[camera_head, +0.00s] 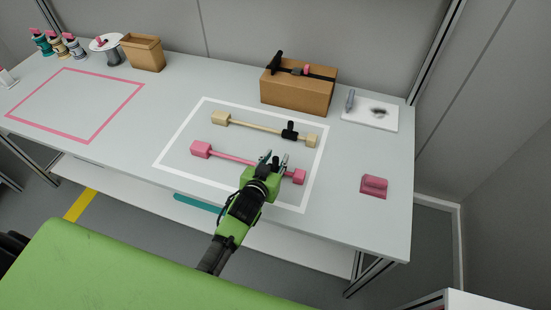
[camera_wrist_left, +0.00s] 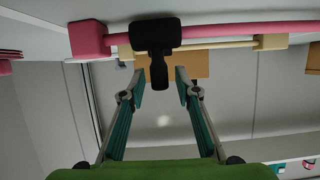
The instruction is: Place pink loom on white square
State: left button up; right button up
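The pink loom (camera_head: 227,156), a bar with a block at each end, lies inside the white square outline (camera_head: 178,131) on the table. A tan loom (camera_head: 255,124) with a black clip lies behind it, also in the outline. My left gripper (camera_head: 274,163) is at the pink loom's right half and hides part of it. In the left wrist view the pink loom (camera_wrist_left: 240,29) carries a black clip (camera_wrist_left: 157,45). The fingers of the gripper (camera_wrist_left: 158,82) are apart, one on each side of the clip's handle, with visible gaps. My right gripper is not in view.
A pink square outline (camera_head: 75,70) is empty at the left. A cardboard box (camera_head: 298,92), an open brown box (camera_head: 143,53), a spool (camera_head: 106,45) and several bottles stand along the back. A white plate (camera_head: 369,115) and a pink block (camera_head: 374,186) are at the right.

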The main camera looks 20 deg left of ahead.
pick_arm(q)
jog(key=shift+r, duration=0.1)
jog(key=v, duration=1.2)
